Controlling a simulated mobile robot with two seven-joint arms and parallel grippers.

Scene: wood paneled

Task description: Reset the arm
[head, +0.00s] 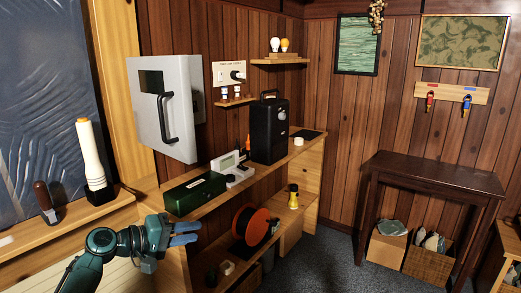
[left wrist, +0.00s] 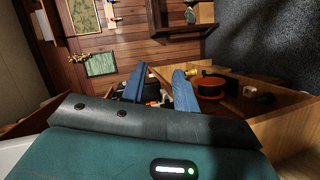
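My left arm comes in from the lower left of the head view. Its teal left gripper (head: 190,233) has blue fingers and points to the right, in front of the wooden shelf unit and below the green box (head: 194,193). In the left wrist view the two blue fingers (left wrist: 157,90) stand apart with nothing held between them. My right arm and right gripper are not in view.
The shelf unit (head: 285,155) beside the gripper holds a black case (head: 268,130), a small white device (head: 228,165) and, lower down, an orange reel (head: 256,225). A grey wall cabinet (head: 165,108) hangs above. A dark table (head: 430,175) stands right; carpet (head: 340,265) between is open.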

